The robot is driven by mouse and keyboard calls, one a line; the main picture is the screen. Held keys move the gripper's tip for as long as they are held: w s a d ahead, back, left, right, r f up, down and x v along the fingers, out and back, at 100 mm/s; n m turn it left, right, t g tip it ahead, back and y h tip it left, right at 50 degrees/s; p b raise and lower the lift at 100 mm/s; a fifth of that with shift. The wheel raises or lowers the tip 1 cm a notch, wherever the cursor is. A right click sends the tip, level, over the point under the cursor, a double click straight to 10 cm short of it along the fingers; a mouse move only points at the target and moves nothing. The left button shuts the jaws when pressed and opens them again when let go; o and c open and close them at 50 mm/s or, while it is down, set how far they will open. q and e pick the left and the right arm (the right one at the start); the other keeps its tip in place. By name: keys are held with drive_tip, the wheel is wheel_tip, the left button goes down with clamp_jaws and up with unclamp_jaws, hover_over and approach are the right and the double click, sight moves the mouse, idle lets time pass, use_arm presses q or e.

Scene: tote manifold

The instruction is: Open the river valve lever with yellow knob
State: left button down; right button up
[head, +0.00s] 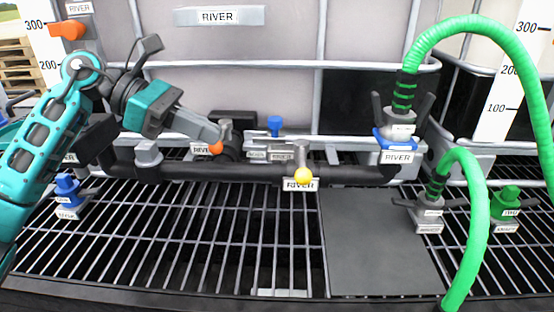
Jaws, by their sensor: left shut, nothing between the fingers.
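The yellow knob (303,176) sits on a short grey lever on the black manifold pipe (250,173), right of the picture's middle. My left gripper (221,136) reaches in from the left above the pipe. It is shut and empty, left of the yellow knob and apart from it. Its tips are close to an orange knob (216,148); I cannot tell if they touch it. My right gripper is not in view.
Another orange handle (66,30) is at the upper left. A blue valve handle (275,124) stands behind the pipe. Green hoses (470,235) arch on the right, by a blue coupling (395,141). A metal grating (170,240) and a grey plate (375,245) lie clear in front.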

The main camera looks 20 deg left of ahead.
sight(302, 160)
use_arm(q)
drive_tip(key=r+x, duration=0.1)
drive_tip(key=x, duration=1.2)
drive_tip(key=shift+d, duration=0.3)
